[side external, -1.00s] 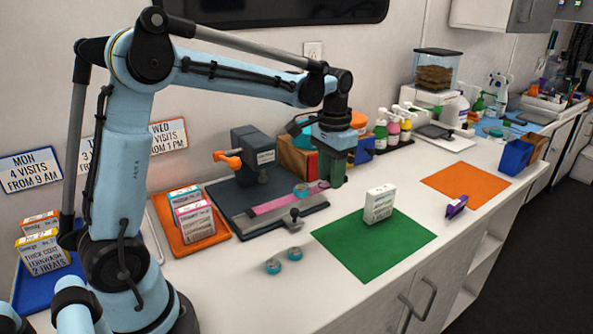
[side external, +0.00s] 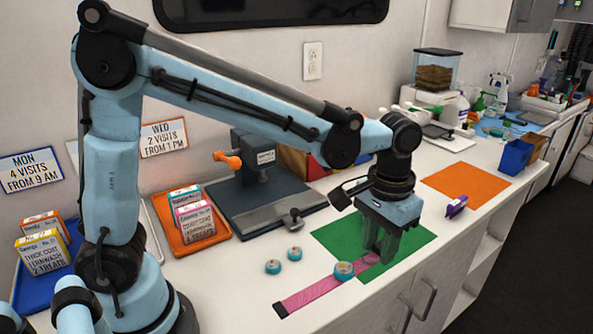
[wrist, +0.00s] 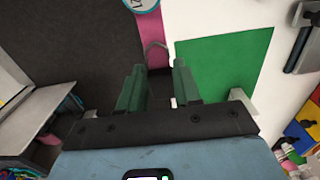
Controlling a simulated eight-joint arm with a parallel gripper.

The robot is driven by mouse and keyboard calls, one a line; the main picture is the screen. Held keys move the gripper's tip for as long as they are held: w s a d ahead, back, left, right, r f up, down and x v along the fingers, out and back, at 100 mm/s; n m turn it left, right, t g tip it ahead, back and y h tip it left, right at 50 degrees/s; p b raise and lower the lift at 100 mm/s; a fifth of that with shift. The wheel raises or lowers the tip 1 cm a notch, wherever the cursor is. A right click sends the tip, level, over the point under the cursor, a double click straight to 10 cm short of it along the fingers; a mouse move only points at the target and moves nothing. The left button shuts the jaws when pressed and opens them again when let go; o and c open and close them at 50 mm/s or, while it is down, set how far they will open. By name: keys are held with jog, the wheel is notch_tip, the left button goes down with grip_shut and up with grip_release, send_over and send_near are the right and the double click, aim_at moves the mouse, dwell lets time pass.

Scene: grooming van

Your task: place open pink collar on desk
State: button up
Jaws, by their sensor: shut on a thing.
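My gripper (side external: 377,252) is shut on one end of the open pink collar (side external: 312,290), low over the front part of the green mat (side external: 333,235). The collar stretches out flat to the lower left, across the white desk (side external: 235,290) near its front edge, with a dark tip at the far end. I cannot tell whether it touches the desk all along. A round teal tag (side external: 343,271) sits on it near my fingers. In the wrist view the pink strap (wrist: 150,38) and a metal ring (wrist: 155,47) show just beyond the fingers (wrist: 160,80).
Two small teal discs (side external: 282,261) lie on the desk behind the collar. An orange mat (side external: 466,184) and a purple item (side external: 456,206) are to the right. The desk's front edge is close.

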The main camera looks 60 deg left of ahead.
send_over(361, 255)
notch_tip(361, 255, down, 6)
jog(key=shift+f, duration=2.3)
jog(key=shift+f, duration=0.1)
jog(key=o, duration=1)
jog(key=shift+o, duration=0.2)
